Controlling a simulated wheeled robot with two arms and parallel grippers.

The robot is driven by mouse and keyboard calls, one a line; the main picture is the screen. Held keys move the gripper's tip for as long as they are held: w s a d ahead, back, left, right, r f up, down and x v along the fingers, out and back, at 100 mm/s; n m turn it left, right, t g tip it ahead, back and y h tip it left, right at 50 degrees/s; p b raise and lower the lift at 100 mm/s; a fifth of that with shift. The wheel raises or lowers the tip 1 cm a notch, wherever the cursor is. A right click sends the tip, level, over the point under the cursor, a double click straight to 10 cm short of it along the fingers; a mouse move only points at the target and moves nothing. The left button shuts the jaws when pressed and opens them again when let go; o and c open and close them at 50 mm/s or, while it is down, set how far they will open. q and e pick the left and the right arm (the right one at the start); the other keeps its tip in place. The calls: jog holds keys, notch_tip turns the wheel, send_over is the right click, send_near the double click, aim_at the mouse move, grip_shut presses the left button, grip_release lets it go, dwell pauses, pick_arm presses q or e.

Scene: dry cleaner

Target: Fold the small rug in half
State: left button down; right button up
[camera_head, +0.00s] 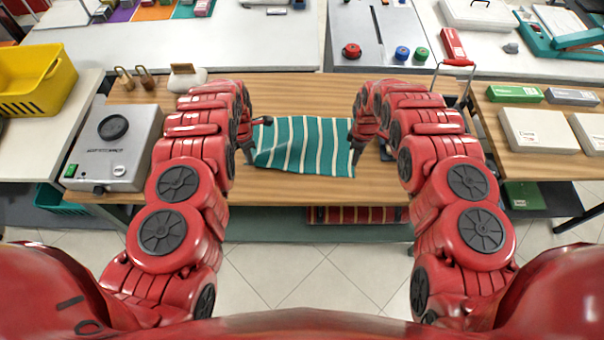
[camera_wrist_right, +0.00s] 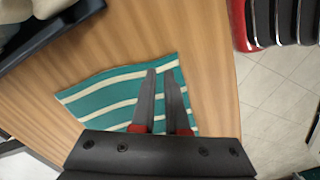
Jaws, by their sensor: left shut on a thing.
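The small rug (camera_head: 305,146) is teal with cream stripes and lies on the wooden table (camera_head: 300,192). Its left side looks slanted and raised or bunched near my left gripper. My left gripper (camera_head: 250,160) is shut on the rug's near left edge, though its fingertips are small in the head view. My right gripper (camera_head: 355,156) is at the rug's right edge. In the right wrist view, the two right fingers (camera_wrist_right: 159,72) point down over the rug (camera_wrist_right: 112,98) with a narrow gap between them. I cannot tell if they touch the cloth. My right gripper's body hides part of the rug there.
A grey metal device (camera_head: 115,147) stands on the table's left. Two padlock-like objects (camera_head: 135,80) and a small sign (camera_head: 186,78) are at the back left. Bare wood shows in front of the rug.

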aim_at(350, 173)
jog(key=o, duration=0.9)
jog(key=shift+r, duration=0.15)
jog(key=shift+c, duration=1.4)
notch_tip(350, 173, up, 5)
jog(key=a, duration=0.1)
jog(key=f, duration=0.9)
jog(key=shift+s+a+f, duration=0.1)
jog(key=shift+s+f, duration=0.25)
jog(key=shift+s, duration=0.05)
jog(key=shift+s+f, duration=0.1)
jog(key=shift+c, duration=0.3)
